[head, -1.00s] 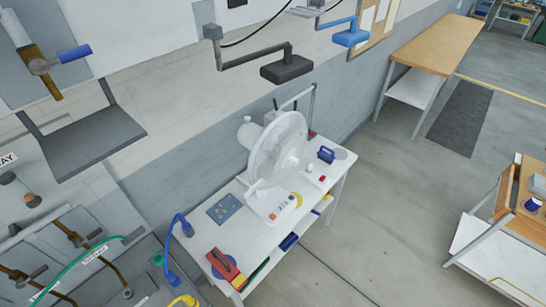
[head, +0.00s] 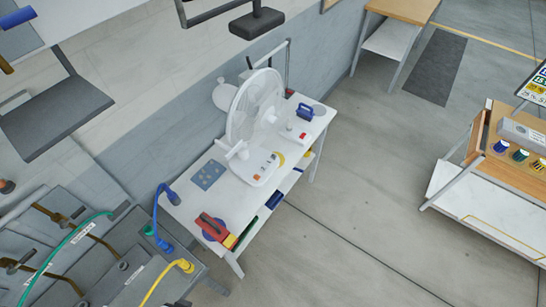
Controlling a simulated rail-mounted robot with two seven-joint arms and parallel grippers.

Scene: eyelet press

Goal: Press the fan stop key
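A white desk fan (head: 255,112) stands on a white table (head: 188,212) near the middle of the head view. Its round guard faces to the right. Its white base (head: 247,172) carries a few small keys, with orange (head: 257,177) and dark ones among them. The keys are too small for me to read which is the stop key. Neither of my grippers shows in the head view.
A blue-handled item (head: 305,112) and a small red-topped box (head: 302,135) stand behind the fan base. A red tool (head: 213,227) lies at the table's near end. A wooden-topped cart (head: 490,150) stands at right. Grey floor (head: 370,170) between is open.

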